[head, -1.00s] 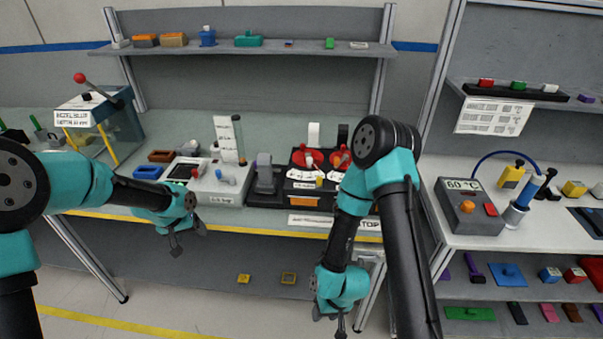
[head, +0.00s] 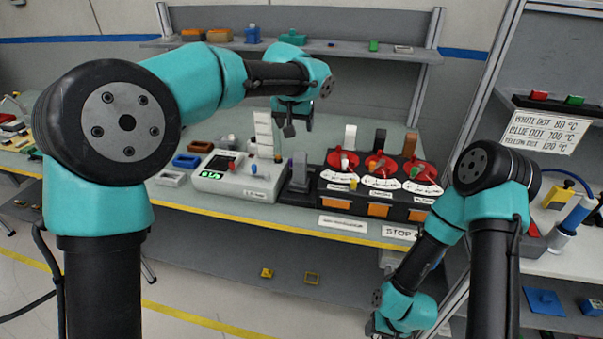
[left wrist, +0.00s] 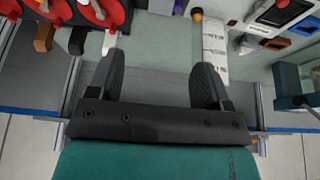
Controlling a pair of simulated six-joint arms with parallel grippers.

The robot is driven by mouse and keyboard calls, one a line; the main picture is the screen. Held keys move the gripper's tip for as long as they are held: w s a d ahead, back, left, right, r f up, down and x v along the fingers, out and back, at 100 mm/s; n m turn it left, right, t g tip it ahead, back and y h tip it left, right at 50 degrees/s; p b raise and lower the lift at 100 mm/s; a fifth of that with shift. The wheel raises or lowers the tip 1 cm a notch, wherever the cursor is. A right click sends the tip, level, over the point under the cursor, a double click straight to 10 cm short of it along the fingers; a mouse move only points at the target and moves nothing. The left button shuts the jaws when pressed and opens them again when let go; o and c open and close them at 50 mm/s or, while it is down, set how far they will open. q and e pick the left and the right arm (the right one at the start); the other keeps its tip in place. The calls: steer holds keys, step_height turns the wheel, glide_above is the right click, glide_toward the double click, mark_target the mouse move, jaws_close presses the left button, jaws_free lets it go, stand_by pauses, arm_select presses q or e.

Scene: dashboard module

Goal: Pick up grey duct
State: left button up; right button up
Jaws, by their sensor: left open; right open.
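A grey upright block that looks like the grey duct (head: 299,172) stands on the bench, left of the black dial module (head: 335,197). Its edge seems to show at the top of the left wrist view (left wrist: 180,6). My left gripper (head: 296,128) is raised above and behind the duct, apart from it. In the left wrist view its fingers (left wrist: 158,64) are spread with nothing between them. My right gripper (head: 376,327) hangs low at the bottom edge, in front of the bench, with its fingers partly cut off and nothing seen in them.
A white device with a green display (head: 228,177) and a tall white card (head: 264,135) stand left of the duct. White, black and brown blocks stand behind the red dials (head: 383,166). A shelf (head: 340,48) runs behind.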

mark_target(300, 156)
arm_select(q)
steer(key=x, duration=1.2)
steer(key=shift+s, duration=0.1)
steer(key=shift+s+x, duration=0.15)
steer(key=shift+x, duration=1.15)
steer(key=shift+s+x, duration=0.15)
steer(key=shift+x, duration=1.15)
steer(key=shift+f, duration=0.1)
steer(key=shift+c, duration=0.2)
steer(key=c, duration=1)
